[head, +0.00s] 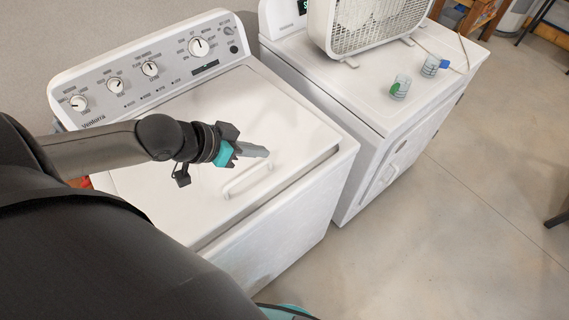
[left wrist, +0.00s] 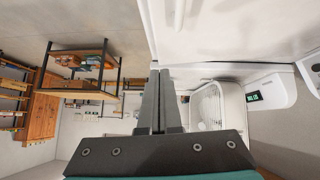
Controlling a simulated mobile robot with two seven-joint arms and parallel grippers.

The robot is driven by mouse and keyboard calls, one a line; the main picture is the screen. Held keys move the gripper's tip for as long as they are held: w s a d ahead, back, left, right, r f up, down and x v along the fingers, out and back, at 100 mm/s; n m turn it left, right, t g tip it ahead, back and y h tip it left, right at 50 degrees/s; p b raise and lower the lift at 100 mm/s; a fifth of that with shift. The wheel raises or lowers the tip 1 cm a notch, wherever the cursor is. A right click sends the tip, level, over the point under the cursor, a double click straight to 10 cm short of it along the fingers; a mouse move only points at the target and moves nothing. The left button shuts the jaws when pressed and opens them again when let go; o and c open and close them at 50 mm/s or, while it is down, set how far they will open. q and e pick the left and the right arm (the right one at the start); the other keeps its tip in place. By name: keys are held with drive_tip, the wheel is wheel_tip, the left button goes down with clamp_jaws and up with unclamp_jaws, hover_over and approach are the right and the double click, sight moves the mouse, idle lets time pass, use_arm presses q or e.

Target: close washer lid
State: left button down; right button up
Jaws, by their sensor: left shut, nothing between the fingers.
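The white washer (head: 285,225) stands at the left in the head view, with its dial panel at the back. Its lid (head: 285,110) lies down flat or nearly flat over the top. A dark gap shows along the lid's front edge, and I cannot tell if it is fully seated. A raised white handle (head: 247,181) is on the lid. My left gripper (head: 266,152) is shut and empty over the lid, just behind the handle; contact is unclear. My right gripper is out of view.
A second white machine (head: 400,130) stands to the right, carrying a box fan (head: 370,25) and two small cans, one with green (head: 400,87) and one with blue (head: 430,66). Open concrete floor (head: 480,200) lies at front right. Shelves (left wrist: 80,75) show in the wrist view.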

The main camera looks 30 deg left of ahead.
use_arm(q)
drive_tip(key=w+f, duration=0.1)
drive_tip(key=b, duration=0.2)
hover_over(294, 166)
drive_tip(key=s+a, duration=0.2)
drive_tip(key=s, duration=0.1)
drive_tip(key=f, duration=0.5)
drive_tip(key=shift+w+d+f, duration=0.1)
drive_tip(key=shift+w, duration=0.1)
drive_tip(key=f, duration=0.3)
drive_tip(key=shift+d+f, duration=0.15)
drive_tip(key=shift+d, duration=0.05)
drive_tip(key=shift+f, duration=0.45)
